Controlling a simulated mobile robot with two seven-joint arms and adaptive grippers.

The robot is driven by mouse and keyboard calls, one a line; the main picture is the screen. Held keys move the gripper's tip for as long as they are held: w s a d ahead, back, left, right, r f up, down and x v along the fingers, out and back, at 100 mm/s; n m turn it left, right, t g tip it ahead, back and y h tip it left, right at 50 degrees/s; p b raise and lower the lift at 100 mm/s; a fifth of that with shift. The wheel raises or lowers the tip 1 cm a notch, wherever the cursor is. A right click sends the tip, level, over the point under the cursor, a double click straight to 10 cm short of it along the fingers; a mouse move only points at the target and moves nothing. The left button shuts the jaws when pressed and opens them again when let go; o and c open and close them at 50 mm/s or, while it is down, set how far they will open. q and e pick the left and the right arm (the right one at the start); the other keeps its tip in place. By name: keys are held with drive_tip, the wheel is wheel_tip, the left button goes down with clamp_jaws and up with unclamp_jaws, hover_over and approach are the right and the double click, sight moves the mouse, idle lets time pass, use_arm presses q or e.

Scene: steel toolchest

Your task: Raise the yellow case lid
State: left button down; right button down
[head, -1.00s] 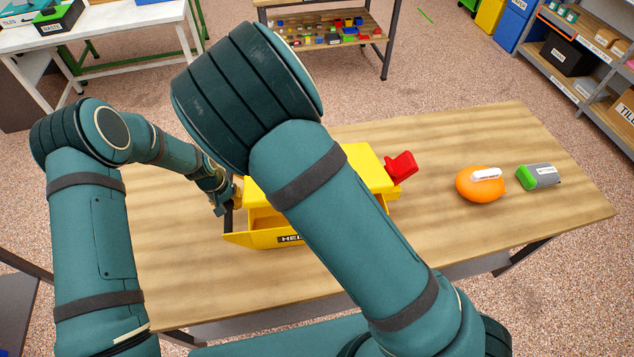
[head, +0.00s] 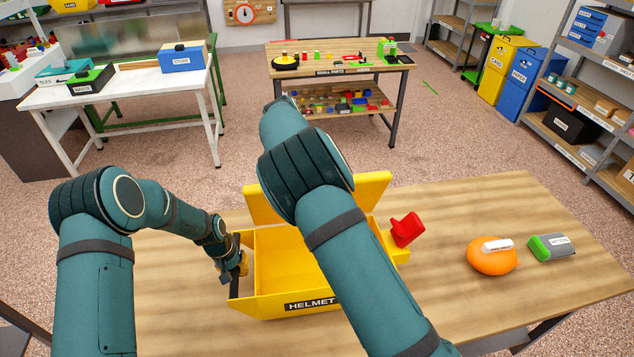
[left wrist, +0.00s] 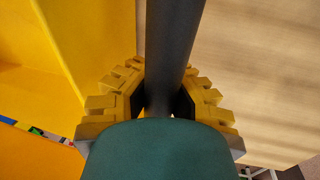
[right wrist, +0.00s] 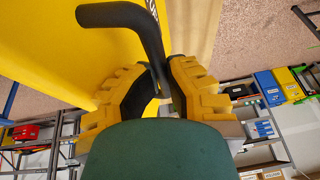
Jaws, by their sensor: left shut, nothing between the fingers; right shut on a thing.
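The yellow case (head: 250,307), labelled HELMET, sits on the wooden table. Its lid (head: 374,190) stands raised at the back, with the inside open to view. My left gripper (head: 241,266) is at the case's left side and is shut at the dark side bar (left wrist: 174,40); I cannot tell how firmly they touch. My right gripper (right wrist: 162,80) is shut on the dark bent lid handle (right wrist: 125,14), with the yellow lid beyond it. In the head view my right arm hides that gripper and the middle of the lid.
A red piece (head: 407,229) stands at the case's right side. An orange rounded object (head: 490,258) and a grey-green box (head: 551,247) lie farther right on the table (head: 450,215). A small parts bench (head: 340,66) stands behind, across clear floor.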

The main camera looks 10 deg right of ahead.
drive_tip(key=shift+w+d+f, duration=0.15)
drive_tip(key=shift+w+f, duration=0.05)
drive_tip(key=shift+w, duration=0.35)
drive_tip(key=shift+w+d+f, duration=0.1)
drive_tip(key=shift+w+f, duration=0.05)
drive_tip(key=shift+w, duration=0.45)
drive_tip(key=shift+w+d+f, duration=0.15)
drive_tip(key=shift+w+f, duration=0.05)
drive_tip(key=shift+w, duration=0.35)
drive_tip(key=shift+d, duration=0.1)
drive_tip(key=c, duration=1.1)
unclamp_jaws()
drive_tip(key=shift+c, duration=0.2)
drive_tip(key=shift+o, duration=0.7)
drive_tip(key=shift+w, duration=0.15)
drive_tip(key=v, duration=1.2)
drive_tip(key=shift+c, duration=0.3)
